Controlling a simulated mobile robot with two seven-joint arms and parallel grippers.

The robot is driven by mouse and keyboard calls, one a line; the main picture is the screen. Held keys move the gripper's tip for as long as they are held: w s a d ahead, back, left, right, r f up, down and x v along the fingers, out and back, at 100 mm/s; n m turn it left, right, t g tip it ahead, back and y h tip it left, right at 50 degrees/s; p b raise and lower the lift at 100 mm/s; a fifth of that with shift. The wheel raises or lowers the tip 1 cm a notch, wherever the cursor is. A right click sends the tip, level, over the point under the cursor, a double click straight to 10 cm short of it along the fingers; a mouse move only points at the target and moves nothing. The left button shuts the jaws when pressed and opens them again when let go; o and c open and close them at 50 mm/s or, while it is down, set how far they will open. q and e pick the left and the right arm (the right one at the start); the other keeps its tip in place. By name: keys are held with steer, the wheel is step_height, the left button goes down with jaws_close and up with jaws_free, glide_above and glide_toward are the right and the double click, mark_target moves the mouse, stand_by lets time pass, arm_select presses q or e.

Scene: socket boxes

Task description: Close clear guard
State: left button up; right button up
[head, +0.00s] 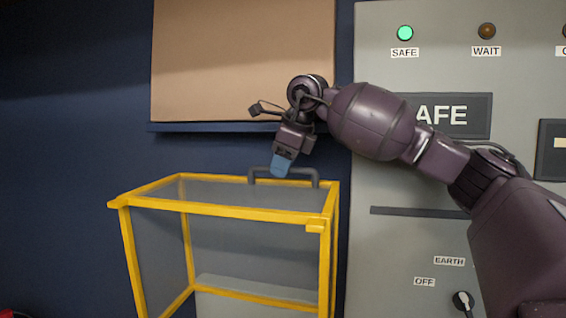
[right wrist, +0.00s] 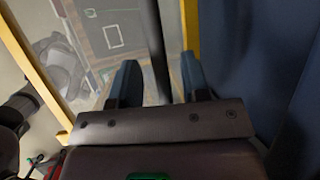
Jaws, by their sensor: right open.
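The clear guard is a see-through box with a yellow frame (head: 220,207), standing low in front of the dark blue wall in the head view. A grey bar handle (head: 315,176) stands up at the back of its top. My right gripper (head: 281,166) points down at the handle, its blue fingertips overlapping the middle of it. In the right wrist view my right gripper (right wrist: 158,85) is open, and the dark handle bar (right wrist: 157,45) runs lengthwise between its two fingers. I cannot tell whether either finger touches it. My left gripper is not in view.
A tan board (head: 240,60) hangs on the wall above. The wall area left of the guard is clear.

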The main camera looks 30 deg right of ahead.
steer(key=shift+c, duration=0.2)
jaws_close()
steer(key=shift+a+f, duration=0.1)
